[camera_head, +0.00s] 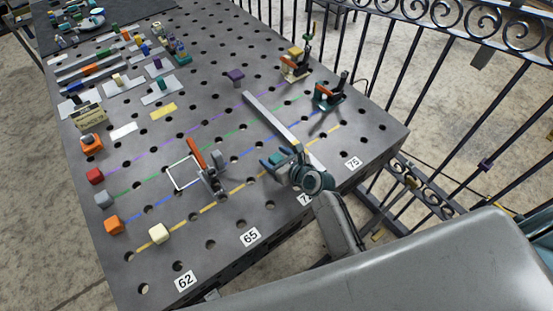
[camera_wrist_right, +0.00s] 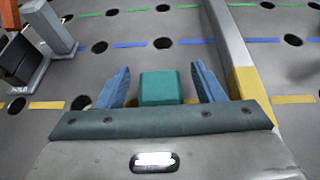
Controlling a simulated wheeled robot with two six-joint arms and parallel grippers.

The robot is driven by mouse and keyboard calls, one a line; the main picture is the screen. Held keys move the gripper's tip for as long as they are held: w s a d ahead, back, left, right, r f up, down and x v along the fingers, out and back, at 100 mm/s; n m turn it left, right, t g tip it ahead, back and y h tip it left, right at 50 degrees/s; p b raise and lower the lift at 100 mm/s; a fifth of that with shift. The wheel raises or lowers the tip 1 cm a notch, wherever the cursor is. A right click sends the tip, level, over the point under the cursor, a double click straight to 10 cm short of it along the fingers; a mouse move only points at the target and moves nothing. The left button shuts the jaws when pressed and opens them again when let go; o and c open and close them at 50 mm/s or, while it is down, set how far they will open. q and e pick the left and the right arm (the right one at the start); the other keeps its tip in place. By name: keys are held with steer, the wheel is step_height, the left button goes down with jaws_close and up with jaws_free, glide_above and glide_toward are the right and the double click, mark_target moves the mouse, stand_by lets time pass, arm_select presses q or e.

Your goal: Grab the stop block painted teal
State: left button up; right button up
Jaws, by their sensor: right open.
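The teal stop block (camera_wrist_right: 160,88) sits on the grey perforated table between the fingers of my right gripper (camera_wrist_right: 160,84) in the right wrist view. Gaps show between the block and both blue fingers, so the gripper is open around it and not clamped. In the head view my right gripper (camera_head: 280,157) is low over the table, with the teal block (camera_head: 277,159) partly visible between its fingers. My left gripper is not in view.
A long pale bar (camera_head: 270,118) lies just right of my right gripper. A clamp with an orange handle (camera_head: 196,153) stands to the left. Cream (camera_head: 159,234), orange (camera_head: 113,225), grey (camera_head: 103,200) and red (camera_head: 95,176) blocks sit farther left. A black railing runs behind.

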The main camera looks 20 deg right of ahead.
steer(key=shift+x, duration=0.8)
steer(key=shift+s+d, duration=0.1)
steer(key=c, duration=1.2)
steer(key=shift+r, duration=0.1)
steer(key=shift+c, duration=0.2)
